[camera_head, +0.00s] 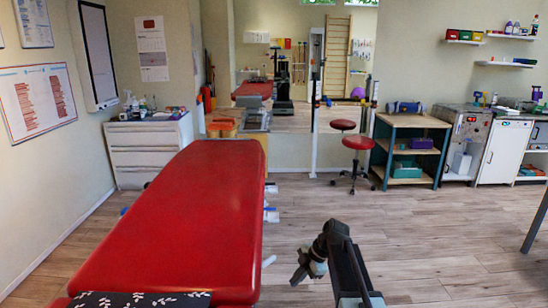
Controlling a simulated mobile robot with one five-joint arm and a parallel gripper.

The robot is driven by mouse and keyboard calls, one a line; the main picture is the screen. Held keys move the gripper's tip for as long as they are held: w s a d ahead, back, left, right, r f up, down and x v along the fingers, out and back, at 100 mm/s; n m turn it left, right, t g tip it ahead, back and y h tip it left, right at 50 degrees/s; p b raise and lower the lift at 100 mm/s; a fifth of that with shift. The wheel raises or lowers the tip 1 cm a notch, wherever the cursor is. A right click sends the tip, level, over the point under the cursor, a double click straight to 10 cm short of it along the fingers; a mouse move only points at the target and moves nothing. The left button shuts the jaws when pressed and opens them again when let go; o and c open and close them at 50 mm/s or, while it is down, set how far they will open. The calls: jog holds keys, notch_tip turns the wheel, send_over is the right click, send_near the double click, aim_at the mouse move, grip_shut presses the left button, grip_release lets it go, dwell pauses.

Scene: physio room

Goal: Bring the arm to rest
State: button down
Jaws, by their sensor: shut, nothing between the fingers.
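My arm (348,265) rises from the bottom edge of the head camera view, a little right of the middle. My gripper (299,276) is at its far end, bent over to the left and pointing down. It is shut and small in the picture, with nothing seen in it. It shows over the wooden floor, just right of the red treatment table (170,215), and looks apart from it.
The long red table fills the left foreground. A red stool (358,143) stands near the mirror at the back. A wooden shelf unit (412,122) and a white cabinet (505,152) line the back right. The wooden floor (440,235) on the right is clear.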

jog(key=s+d+f+m+h, duration=0.1)
jog(key=s+d+m+h, duration=0.25)
jog(key=s+m, duration=0.5)
jog(key=s+d+f+m+h, duration=0.2)
jog(key=s+d+m, duration=0.4)
jog(key=m, duration=0.4)
notch_tip(320, 180, up, 18)
jog(key=m+p, duration=0.4)
jog(key=p, duration=1.3)
jog(key=shift+s+a+g+p, duration=0.3)
jog(key=shift+s+a+p, duration=0.1)
jog(key=shift+s, duration=0.05)
jog(key=shift+s+f, duration=0.1)
